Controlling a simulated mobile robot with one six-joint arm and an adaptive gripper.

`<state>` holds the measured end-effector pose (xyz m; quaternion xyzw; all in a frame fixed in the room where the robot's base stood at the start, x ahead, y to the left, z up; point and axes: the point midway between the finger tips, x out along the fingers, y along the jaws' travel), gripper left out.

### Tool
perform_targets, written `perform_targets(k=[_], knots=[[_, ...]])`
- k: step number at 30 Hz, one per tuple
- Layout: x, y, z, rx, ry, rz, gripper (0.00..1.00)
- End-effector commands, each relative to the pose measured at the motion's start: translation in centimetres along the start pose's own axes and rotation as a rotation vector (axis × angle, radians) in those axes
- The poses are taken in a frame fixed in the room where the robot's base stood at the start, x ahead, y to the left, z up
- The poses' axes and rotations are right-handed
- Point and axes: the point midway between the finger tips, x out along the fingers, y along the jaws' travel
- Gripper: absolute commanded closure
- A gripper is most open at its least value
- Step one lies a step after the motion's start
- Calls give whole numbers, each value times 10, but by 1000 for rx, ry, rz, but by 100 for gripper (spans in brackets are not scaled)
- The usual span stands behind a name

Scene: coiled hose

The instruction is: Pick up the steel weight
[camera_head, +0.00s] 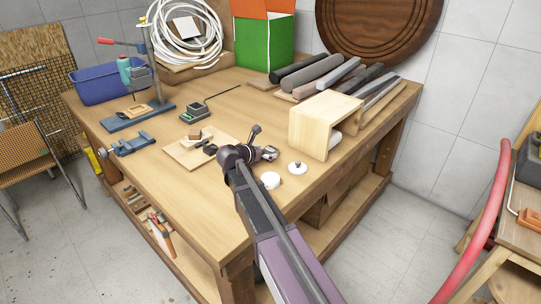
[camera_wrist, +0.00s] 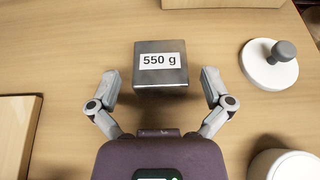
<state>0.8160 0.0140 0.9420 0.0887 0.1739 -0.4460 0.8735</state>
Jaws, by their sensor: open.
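The steel weight (camera_wrist: 149,78) is a grey metal block with a white label reading "550 g". It stands on the wooden tabletop, in the upper middle of the wrist view. My gripper (camera_wrist: 160,76) is open, with one finger on each side of the weight in the picture. A gap shows between each finger and the block, and nothing is held. I cannot tell how high the fingertips are above the table. In the head view my gripper (camera_head: 264,150) is over the bench, and I cannot make out the weight clearly there.
A white lid with a grey knob (camera_wrist: 270,66) and a white round container (camera_wrist: 284,165) lie to the right. A wooden board (camera_wrist: 14,125) is at left. In the head view, an open wooden box (camera_head: 310,122) stands right of my gripper. Clear tabletop lies front left.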

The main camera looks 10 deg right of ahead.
Motion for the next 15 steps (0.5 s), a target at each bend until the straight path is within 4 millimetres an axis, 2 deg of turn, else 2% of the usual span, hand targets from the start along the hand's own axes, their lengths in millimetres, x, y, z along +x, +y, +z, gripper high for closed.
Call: perform_targets(k=[1, 6, 15], knots=[[8, 0, -2, 1, 0, -2, 0], [23, 0, -1, 0, 0, -1, 0], [27, -1, 0, 1, 0, -1, 0]])
